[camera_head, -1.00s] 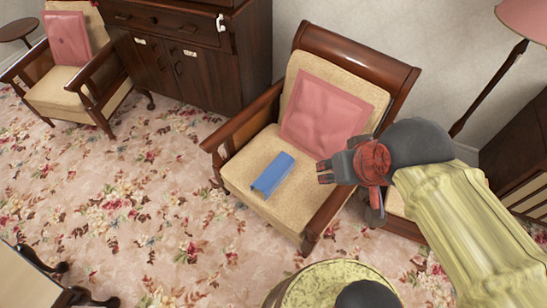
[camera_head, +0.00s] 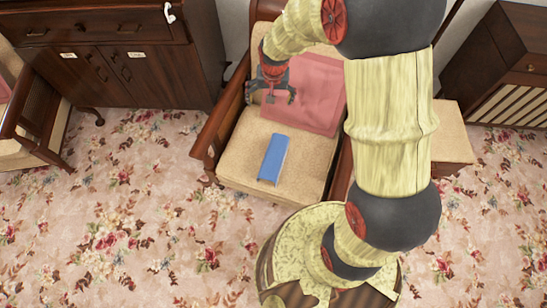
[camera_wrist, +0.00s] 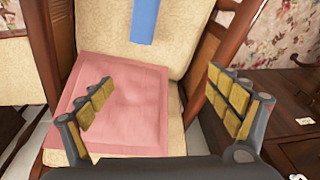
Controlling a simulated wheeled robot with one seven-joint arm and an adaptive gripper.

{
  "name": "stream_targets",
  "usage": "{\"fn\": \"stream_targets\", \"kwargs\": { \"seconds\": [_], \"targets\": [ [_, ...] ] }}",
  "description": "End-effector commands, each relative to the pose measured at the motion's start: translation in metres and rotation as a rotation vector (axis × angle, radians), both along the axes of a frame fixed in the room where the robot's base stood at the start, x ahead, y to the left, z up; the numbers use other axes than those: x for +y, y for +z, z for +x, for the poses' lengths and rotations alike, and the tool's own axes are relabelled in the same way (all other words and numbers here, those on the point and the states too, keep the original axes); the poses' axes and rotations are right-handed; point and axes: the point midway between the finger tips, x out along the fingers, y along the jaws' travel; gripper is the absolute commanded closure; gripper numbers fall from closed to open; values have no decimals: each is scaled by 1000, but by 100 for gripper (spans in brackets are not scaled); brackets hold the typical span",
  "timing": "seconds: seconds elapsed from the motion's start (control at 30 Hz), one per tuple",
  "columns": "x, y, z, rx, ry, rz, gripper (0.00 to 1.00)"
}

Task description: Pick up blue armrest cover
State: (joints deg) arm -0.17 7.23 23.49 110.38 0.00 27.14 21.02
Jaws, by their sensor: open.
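The blue armrest cover (camera_head: 272,159) lies on the beige seat cushion of a wooden armchair (camera_head: 236,168). It also shows at the top of the wrist view (camera_wrist: 144,20), partly cut off by the frame edge. My gripper (camera_head: 270,97) is open and empty. It points down over the back part of the chair, in front of the pink cushion (camera_head: 315,95) and apart from the blue cover. In the wrist view my open fingers (camera_wrist: 165,95) frame the pink cushion, with the blue cover beyond them.
A dark wooden cabinet (camera_head: 110,62) stands left of the chair. Another armchair (camera_head: 35,125) is at the far left. A beige-topped piece (camera_head: 453,145) and a slatted dark cabinet (camera_head: 515,75) are at the right. Flowered carpet (camera_head: 130,220) is open at the front left.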

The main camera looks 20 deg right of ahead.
Motion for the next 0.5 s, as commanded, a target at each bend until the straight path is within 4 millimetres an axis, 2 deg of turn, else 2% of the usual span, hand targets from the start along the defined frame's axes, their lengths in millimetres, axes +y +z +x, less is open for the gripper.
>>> {"fn": "stream_targets", "kwargs": {
  "seconds": [0.03,0.23,0.37,0.5],
  "targets": [
    [0,-26,4,26,-18,4,9],
    [1,-124,15,87,-95,15,9],
    [1,-191,10,127,-147,21,9],
    [1,-257,-5,165,-196,24,9]
  ]
}}
